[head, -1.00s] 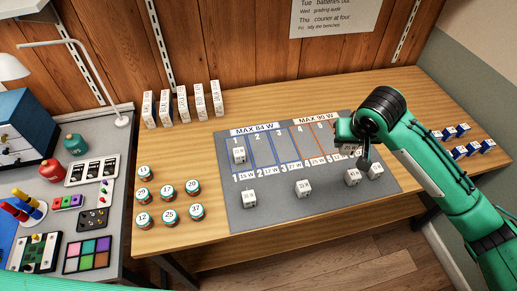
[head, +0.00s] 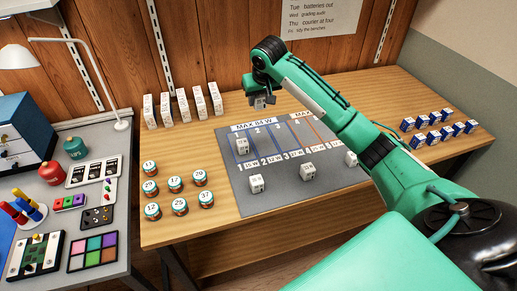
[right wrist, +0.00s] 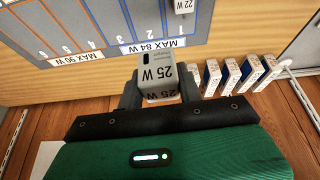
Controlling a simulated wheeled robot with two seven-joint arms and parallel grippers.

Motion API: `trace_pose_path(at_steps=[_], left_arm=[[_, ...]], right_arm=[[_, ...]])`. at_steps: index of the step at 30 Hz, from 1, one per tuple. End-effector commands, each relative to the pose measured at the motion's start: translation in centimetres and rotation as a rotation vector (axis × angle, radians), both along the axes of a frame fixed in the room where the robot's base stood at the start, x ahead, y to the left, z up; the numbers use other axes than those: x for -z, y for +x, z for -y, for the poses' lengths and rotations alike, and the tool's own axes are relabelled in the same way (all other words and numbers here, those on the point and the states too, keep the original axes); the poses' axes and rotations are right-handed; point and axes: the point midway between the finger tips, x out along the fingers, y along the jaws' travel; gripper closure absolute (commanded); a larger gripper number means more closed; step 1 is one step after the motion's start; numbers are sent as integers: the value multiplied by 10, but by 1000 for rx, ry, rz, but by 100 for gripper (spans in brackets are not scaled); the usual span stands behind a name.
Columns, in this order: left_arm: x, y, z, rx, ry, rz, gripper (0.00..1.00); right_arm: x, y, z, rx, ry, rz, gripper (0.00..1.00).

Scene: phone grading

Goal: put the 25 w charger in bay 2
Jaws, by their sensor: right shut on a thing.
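My right gripper (head: 262,100) is shut on the 25 W charger (right wrist: 160,80), a pale block with "25 W" on its faces. It holds the charger above the back edge of the grey mat (head: 240,197). Bay 2 (head: 264,150) is a blue-outlined strip under the MAX 84 W label, with no charger visible in it. A 22 W charger (right wrist: 184,5) stands in bay 1, left of bay 2; it also shows in the head view (head: 242,146). My left gripper is out of view.
Loose chargers stand along the mat's front, one at the left (head: 256,183) and one in the middle (head: 307,171). White boxes (head: 182,104) stand at the back left. Numbered round stacks (head: 175,183) stand left of the mat.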

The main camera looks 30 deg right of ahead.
Motion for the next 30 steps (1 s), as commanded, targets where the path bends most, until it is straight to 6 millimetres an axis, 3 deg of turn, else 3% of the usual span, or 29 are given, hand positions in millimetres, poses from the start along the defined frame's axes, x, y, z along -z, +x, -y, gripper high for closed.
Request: trace_pose_path(at_steps=[3, 6, 21, 30], left_arm=[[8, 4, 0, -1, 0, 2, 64], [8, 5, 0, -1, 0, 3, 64], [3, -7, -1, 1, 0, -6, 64], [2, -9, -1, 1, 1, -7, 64]], right_arm=[[3, 10, 26, 26, 10, 2, 88], [10, 12, 33, 31, 13, 1, 88], [133, 11, 33, 31, 13, -1, 88], [162, 12, 33, 30, 12, 3, 88]])
